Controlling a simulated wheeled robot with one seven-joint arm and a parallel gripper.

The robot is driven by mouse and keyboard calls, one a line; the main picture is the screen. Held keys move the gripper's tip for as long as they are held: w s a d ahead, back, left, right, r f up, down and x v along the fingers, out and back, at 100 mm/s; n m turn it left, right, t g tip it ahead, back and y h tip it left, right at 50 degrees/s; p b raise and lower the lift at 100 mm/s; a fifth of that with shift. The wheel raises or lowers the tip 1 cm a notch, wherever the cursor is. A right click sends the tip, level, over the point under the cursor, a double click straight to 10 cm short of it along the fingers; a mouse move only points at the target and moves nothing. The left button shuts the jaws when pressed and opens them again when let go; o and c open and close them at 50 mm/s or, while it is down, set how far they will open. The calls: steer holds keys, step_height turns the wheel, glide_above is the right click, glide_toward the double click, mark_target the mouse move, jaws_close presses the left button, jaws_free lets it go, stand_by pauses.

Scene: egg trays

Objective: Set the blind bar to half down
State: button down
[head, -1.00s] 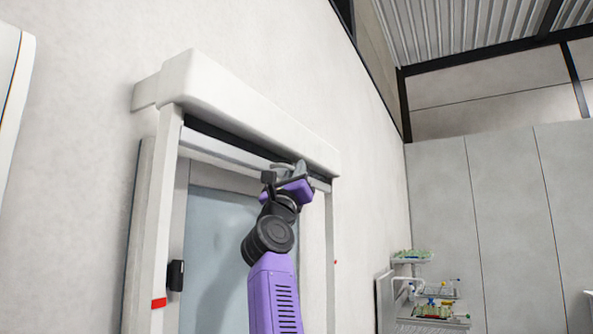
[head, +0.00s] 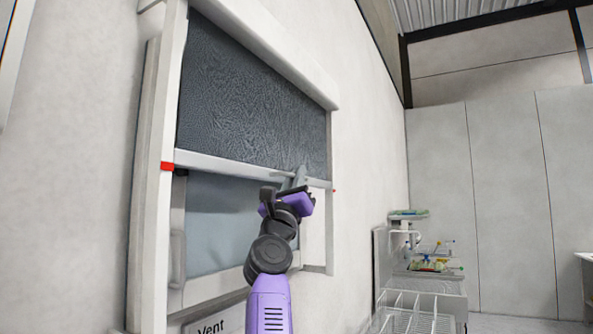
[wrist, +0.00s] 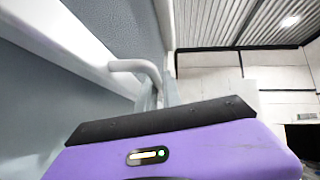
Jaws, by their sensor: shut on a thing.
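The blind bar (head: 225,165) is the pale rail along the lower edge of the dark blind (head: 255,95). It spans the window frame, with its left end level with a red mark (head: 167,166) on the left post. My gripper (head: 296,181) is at the bar's right part and is shut on the bar's handle. In the wrist view the white curved handle (wrist: 138,67) runs down to the jaws, beside the bar (wrist: 62,38).
Glass (head: 215,225) shows below the bar, above a sill with a "Vent" label (head: 210,328). The white blind housing (head: 270,45) is above. A rack with trays and bottles (head: 425,265) stands to the right by grey wall panels.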

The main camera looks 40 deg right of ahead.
steer(key=shift+f+b, duration=0.3)
steer(key=shift+f, duration=0.55)
steer(key=c, duration=1.8)
jaws_free()
steer(key=b+v, duration=0.1)
steer(key=v, duration=0.6)
steer(key=shift+s+a+f, duration=0.2)
steer(key=shift+a+f, duration=0.05)
